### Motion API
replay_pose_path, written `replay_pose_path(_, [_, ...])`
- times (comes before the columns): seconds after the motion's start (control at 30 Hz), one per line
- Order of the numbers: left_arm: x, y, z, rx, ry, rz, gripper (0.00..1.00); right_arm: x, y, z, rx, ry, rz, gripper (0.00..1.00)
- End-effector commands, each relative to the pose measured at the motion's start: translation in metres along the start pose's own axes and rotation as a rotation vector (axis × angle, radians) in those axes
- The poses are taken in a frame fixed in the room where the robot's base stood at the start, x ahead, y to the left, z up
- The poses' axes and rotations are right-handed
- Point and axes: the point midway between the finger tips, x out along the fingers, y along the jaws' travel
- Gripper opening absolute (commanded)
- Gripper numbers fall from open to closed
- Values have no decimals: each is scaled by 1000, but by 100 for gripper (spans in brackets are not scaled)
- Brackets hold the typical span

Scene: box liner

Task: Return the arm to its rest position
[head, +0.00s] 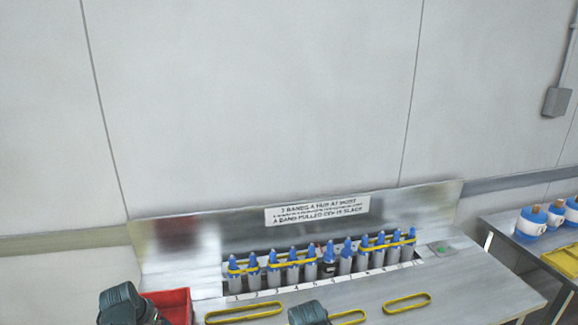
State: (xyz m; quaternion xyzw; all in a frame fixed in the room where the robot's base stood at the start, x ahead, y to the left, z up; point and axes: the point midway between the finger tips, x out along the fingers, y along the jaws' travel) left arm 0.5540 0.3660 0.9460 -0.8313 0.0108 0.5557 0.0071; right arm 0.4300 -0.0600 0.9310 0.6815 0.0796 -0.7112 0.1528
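Two dark teal rounded parts of my arms show at the bottom edge of the head view, one at the lower left in front of a red bin (177,304), one near the middle over the bench front. No gripper fingers can be made out on either, so I see neither gripper. A row of grey posts with blue tips (345,258) stands in a slot at the back of the metal bench (460,290). Yellow bands (388,244) stretch around several of the posts. Loose yellow bands lie on the bench, at the left (244,312), middle (348,318) and right (407,302).
A sign (317,210) is on the bench's back panel. A numbered strip runs before the posts. A small plate with a green spot (440,248) is right of them. A side table (500,232) at the right holds blue-and-white containers (531,222) and a yellow tray (563,264).

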Motion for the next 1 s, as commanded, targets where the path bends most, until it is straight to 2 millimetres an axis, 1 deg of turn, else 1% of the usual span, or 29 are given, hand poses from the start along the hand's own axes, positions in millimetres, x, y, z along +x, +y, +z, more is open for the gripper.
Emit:
replay_pose_path(0.03, [-14,0,-1,-1,0,0,91,-14,1,1,0,0,0,91])
replay_pose_path(0.1, [-23,0,-1,0,0,0,91,-22,2,1,0,0,0,91])
replay_pose_path(0.47, [-60,0,-1,0,0,0,91,-56,5,3,0,0,0,91])
replay_pose_path(0.5, [-58,0,0,0,0,0,91,-54,5,3,0,0,0,91])
replay_pose_path(0.53, [-48,0,1,0,0,0,91,-43,4,2,0,0,0,91])
replay_pose_path(0.77, [-20,0,1,1,0,0,91,-18,2,1,0,0,0,91])
replay_pose_path(1.0, [12,0,2,0,1,0,91,12,-1,-1,0,0,0,91])
